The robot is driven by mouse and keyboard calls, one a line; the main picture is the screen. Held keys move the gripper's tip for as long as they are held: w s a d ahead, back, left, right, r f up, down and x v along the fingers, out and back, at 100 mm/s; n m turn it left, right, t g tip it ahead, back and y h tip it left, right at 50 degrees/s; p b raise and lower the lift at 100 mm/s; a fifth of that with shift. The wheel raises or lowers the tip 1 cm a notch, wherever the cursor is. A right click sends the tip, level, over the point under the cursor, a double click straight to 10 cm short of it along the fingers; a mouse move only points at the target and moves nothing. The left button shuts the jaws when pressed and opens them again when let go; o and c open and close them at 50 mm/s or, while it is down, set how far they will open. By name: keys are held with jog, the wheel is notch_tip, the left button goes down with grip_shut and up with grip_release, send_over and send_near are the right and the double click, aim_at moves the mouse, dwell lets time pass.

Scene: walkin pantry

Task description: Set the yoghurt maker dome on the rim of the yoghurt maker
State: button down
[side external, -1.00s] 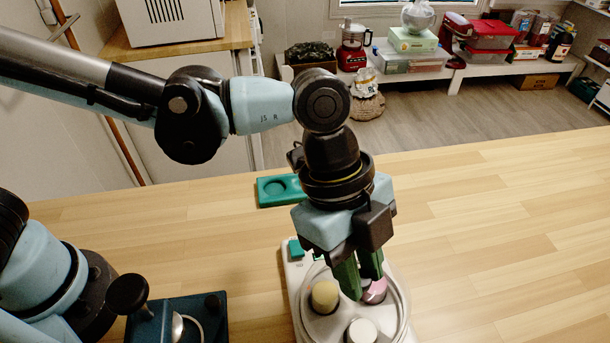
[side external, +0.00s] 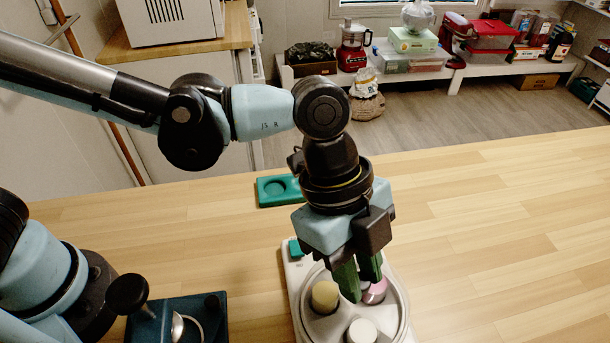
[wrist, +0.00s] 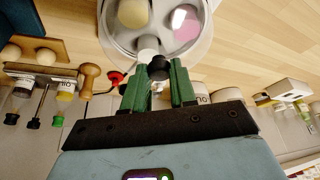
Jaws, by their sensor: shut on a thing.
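The yoghurt maker (side external: 296,275) is a pale, round-welled appliance on the wooden counter, holding a yellow-topped jar (side external: 325,293), a pink-topped jar (side external: 375,291) and a white-topped jar (side external: 361,331). My gripper (side external: 362,284) points down over it. In the wrist view my green fingers (wrist: 156,80) are shut on a dark knob of the yoghurt maker dome (wrist: 158,67). The dome's clear shell is hard to make out over the jars. I cannot tell whether its edge touches the rim all round.
A green tray with round recesses (side external: 270,191) lies behind the yoghurt maker. A dark blue stand with a metal part (side external: 152,322) is at the front left. The counter to the right is clear. In the wrist view, several handled tools (wrist: 40,95) lie at left.

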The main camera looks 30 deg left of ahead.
jog(key=shift+f, duration=0.1)
jog(key=c, duration=0.8)
grip_release()
jog(key=shift+o, duration=0.2)
jog(key=o, duration=0.4)
jog(key=shift+r, duration=3.5)
